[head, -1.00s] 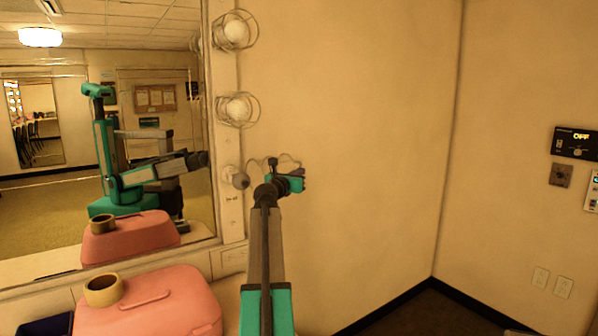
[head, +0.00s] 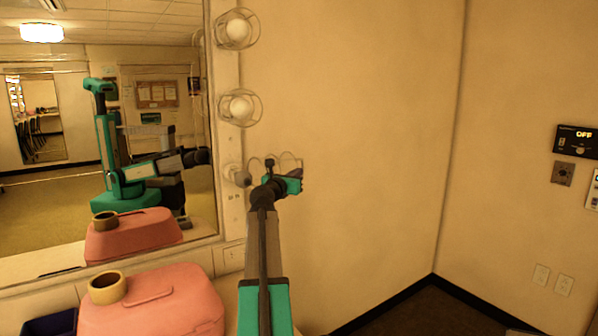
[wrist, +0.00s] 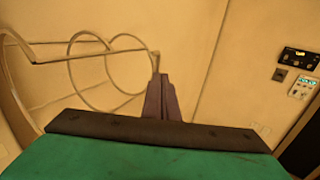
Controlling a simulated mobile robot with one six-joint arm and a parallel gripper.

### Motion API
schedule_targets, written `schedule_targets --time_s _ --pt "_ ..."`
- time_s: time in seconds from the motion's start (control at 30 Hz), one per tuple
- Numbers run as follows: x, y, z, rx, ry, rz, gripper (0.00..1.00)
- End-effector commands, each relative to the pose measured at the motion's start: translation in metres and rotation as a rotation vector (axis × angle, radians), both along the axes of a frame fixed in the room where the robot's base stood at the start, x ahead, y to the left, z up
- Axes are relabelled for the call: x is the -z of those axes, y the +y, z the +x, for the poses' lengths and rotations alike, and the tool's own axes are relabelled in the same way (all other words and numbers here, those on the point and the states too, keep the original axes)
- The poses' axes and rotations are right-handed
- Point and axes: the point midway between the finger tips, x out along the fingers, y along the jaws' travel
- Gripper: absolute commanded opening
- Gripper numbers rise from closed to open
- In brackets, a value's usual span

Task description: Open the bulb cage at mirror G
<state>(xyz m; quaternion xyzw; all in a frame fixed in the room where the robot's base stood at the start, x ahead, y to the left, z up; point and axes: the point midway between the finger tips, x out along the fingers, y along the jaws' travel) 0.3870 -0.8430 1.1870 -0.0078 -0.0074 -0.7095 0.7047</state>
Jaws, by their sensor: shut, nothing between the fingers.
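The bulb at the bottom of the mirror's light strip (head: 237,176) looks dull grey and partly hidden by my arm. Its thin wire cage (head: 290,154) stands out to the right of it, away from the bulb front, partly behind my gripper. My gripper (head: 299,176) is shut and empty beside the cage. In the wrist view the cage (wrist: 70,60) shows as wire loops and a straight rod running from the left to the shut fingers (wrist: 160,90). The rod's end is close to the fingertips; I cannot tell if they touch. No letter G is readable.
Two caged white bulbs (head: 238,107) sit above on the strip, beside the mirror (head: 150,60). A pink case (head: 170,305) with a tape roll (head: 107,288) stands below left. A wall panel (head: 577,140) reads OFF at right.

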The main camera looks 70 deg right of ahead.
Motion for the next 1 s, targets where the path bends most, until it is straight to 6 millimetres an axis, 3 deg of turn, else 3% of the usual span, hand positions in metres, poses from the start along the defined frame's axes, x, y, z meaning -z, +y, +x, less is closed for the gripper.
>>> schedule_targets --time_s 1.0 --pt "0.002 0.102 -0.013 0.000 -0.001 -0.001 0.00"
